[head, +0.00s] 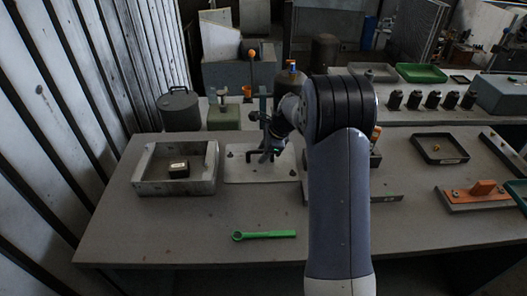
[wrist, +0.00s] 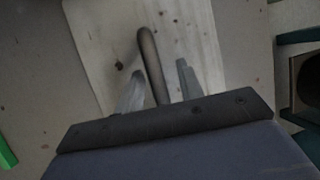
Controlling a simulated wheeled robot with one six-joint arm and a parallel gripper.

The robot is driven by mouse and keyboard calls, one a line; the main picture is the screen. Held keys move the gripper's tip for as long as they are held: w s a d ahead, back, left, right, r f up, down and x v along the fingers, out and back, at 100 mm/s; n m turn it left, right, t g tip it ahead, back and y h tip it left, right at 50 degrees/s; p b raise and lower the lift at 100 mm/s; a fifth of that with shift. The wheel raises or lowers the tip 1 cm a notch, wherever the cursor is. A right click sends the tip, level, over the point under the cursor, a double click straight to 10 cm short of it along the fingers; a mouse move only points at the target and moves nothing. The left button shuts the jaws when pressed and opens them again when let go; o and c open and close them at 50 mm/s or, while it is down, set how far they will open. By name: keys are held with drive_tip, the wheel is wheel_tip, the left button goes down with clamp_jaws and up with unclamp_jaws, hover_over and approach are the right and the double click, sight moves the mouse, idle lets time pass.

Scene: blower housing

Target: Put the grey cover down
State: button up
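The grey cover (head: 240,172), a pale flat plate with small dark spots, lies on the bench just right of the open grey housing (head: 146,186). It also shows in the wrist view (wrist: 95,30), with a dark curved handle (wrist: 150,55) standing up from it. My gripper (head: 268,152) is low over the cover. In the wrist view my gripper (wrist: 162,90) has one finger on each side of the handle, with a gap visible on both sides. The handle's lower end is hidden by my gripper.
A green wrench (head: 264,235) lies on the bench in front of the cover. My arm hides part of the bench on the right. A dark tray (head: 438,149) stands further right. The front left of the bench is clear.

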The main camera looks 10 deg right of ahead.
drive_tip(key=v, duration=1.2)
drive_tip(key=shift+r, duration=0.15)
drive_tip(key=x, duration=1.2)
drive_tip(key=shift+f, duration=0.3)
wheel_tip(320, 180, up, 3)
drive_tip(key=shift+f, duration=0.1)
drive_tip(key=shift+r, duration=0.6)
drive_tip(key=shift+f, duration=0.1)
